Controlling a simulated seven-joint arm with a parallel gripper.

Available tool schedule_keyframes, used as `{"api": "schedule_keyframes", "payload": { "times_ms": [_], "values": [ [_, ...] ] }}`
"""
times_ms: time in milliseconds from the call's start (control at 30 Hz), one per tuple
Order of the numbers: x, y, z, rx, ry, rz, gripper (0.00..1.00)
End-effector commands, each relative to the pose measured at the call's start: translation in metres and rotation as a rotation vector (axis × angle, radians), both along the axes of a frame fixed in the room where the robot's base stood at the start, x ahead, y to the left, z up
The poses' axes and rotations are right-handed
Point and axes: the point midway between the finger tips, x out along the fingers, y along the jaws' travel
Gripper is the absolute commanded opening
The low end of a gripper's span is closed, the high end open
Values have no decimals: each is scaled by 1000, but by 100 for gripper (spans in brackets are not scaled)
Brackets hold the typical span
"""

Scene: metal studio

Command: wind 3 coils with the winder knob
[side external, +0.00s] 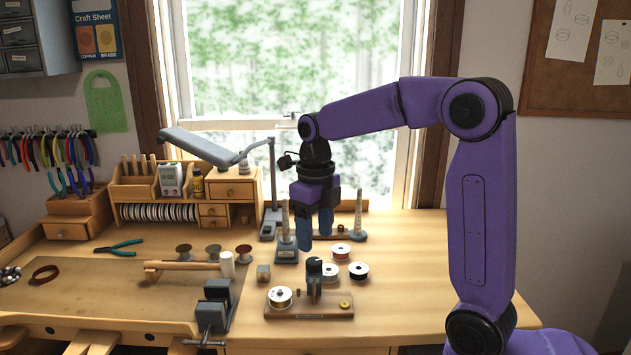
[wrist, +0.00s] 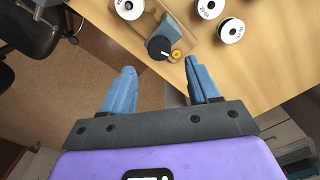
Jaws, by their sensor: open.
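The winder is a wooden base (side external: 322,311) near the front of the bench, with a blue-grey upright. Its dark winder knob (side external: 315,265) has a pale mark on top, and the knob also shows in the wrist view (wrist: 159,48). A spool of wire (side external: 280,297) sits at the left end of the base, and a small brass disc (side external: 345,304) is at the right end. My gripper (side external: 315,241) points down above and behind the knob, its blue fingers apart. In the wrist view the fingers (wrist: 158,84) are open and empty, with the knob beyond their tips.
Loose spools (side external: 358,270) lie behind the winder. A grey vise (side external: 217,303) is clamped at the front left. The bench right of the winder (side external: 420,300) is clear.

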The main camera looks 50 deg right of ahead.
Motion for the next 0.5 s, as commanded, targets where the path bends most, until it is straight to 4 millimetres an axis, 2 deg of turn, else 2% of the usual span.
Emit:
{"api": "schedule_keyframes", "payload": {
  "times_ms": [33, 300, 500],
  "values": [
    [1, 0, 12, 0, -6, 0, 60],
    [1, 0, 68, 0, -4, 0, 60],
    [1, 0, 98, -1, -2, 1, 60]
  ]
}}
